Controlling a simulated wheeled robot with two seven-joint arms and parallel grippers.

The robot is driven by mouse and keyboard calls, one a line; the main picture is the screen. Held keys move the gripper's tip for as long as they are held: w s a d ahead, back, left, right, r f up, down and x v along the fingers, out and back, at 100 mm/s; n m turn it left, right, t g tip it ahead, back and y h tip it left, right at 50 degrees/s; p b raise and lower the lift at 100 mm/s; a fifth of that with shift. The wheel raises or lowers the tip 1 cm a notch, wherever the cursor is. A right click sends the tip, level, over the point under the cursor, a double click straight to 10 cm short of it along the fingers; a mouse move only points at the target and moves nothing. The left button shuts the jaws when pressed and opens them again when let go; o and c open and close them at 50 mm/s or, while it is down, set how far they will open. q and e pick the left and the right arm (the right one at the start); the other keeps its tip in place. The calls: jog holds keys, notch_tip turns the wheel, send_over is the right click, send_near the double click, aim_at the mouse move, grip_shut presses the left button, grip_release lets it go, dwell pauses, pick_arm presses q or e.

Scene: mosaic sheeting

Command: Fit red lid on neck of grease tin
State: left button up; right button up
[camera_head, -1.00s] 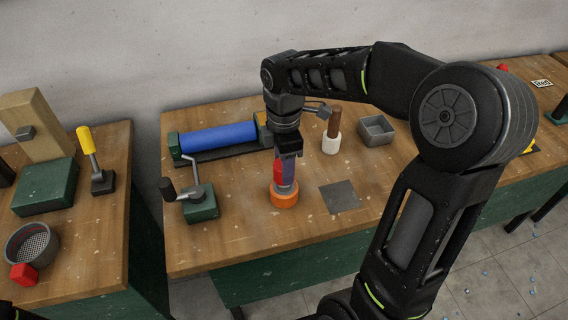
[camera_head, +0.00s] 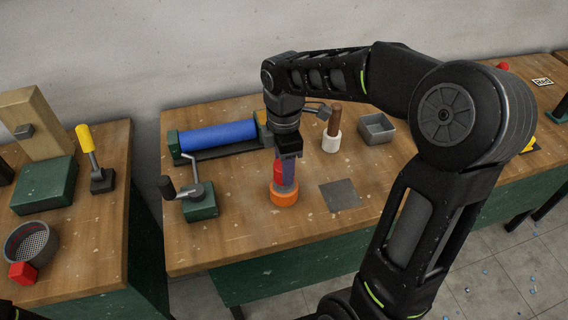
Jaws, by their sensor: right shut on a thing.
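My right gripper (camera_head: 286,172) points down over the middle bench. It is shut on a red piece (camera_head: 278,173), which I take to be the red lid; a purple-grey part shows beside it, and the fingers partly hide the lid. Directly below is a low orange round tin (camera_head: 284,198), which I take to be the grease tin, standing on the bench with a grey part above its rim. The lid is right above the tin; I cannot tell whether they touch. My left gripper is not in view.
On the middle bench (camera_head: 240,236) stand a blue roller (camera_head: 217,136), a green crank block (camera_head: 199,203), a white holder with a brown handle (camera_head: 332,142), a grey box (camera_head: 377,128) and a flat grey plate (camera_head: 340,195). The left bench holds a sieve (camera_head: 32,242) and a red block (camera_head: 22,272).

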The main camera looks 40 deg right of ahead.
jog(key=shift+f+b, duration=0.75)
jog(key=shift+f, duration=0.45)
jog(key=o, duration=1.6)
jog(key=shift+c, duration=0.2)
notch_tip(320, 180, up, 8)
jog(key=shift+f+b, duration=0.1)
jog(key=shift+b, duration=0.3)
